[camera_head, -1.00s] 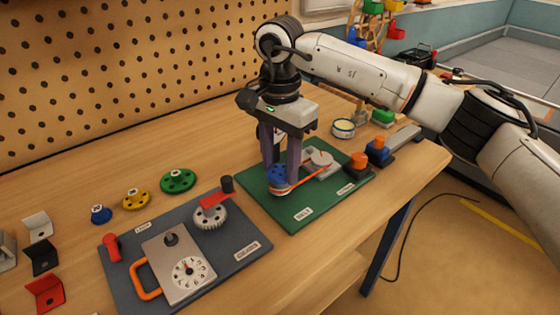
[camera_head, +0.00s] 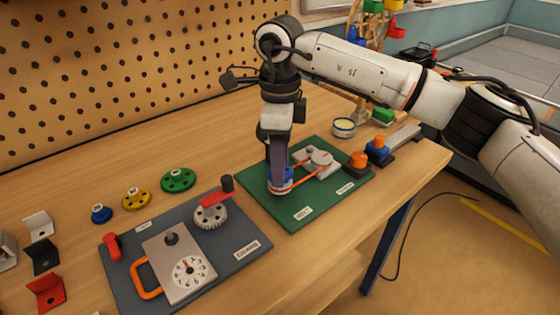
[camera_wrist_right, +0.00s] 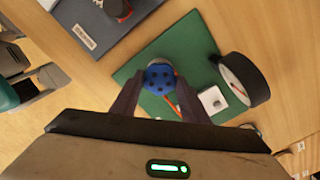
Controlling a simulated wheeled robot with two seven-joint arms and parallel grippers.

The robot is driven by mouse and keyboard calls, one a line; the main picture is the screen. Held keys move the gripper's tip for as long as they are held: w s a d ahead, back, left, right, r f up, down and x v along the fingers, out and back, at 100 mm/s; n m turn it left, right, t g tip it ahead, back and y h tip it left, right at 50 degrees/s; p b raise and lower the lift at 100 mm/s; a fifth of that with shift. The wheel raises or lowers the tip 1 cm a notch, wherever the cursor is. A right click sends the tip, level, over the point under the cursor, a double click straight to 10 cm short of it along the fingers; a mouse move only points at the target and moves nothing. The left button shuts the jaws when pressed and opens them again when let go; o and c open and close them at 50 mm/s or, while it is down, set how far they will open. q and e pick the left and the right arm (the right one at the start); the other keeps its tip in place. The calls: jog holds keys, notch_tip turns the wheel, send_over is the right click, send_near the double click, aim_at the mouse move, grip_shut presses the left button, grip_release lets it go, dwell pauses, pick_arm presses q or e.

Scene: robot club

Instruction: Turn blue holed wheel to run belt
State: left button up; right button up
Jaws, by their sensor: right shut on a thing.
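The blue holed wheel (camera_head: 279,182) stands at the left part of the green board (camera_head: 297,213). An orange belt (camera_head: 309,174) runs from it to a grey pulley (camera_head: 321,158) on the same board. My right gripper (camera_head: 279,176) points down and is shut on the blue wheel, hiding part of it. In the right wrist view the blue wheel (camera_wrist_right: 160,79) shows its dark holes between the two fingers. My left gripper is not in view.
A grey board (camera_head: 236,262) with a red crank and a dial box lies at front left. Blue, yellow and green wheels (camera_head: 178,180) lie behind it. Orange and blue knobs (camera_head: 376,150) stand right of the green board. A round tin (camera_head: 343,127) stands behind.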

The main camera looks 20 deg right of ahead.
jog(key=m, duration=0.3)
jog(key=shift+r+m, duration=0.1)
jog(key=shift+m, duration=2.1)
jog(key=o, duration=1.1)
notch_tip(320, 180, up, 10)
jog(key=shift+r, duration=0.15)
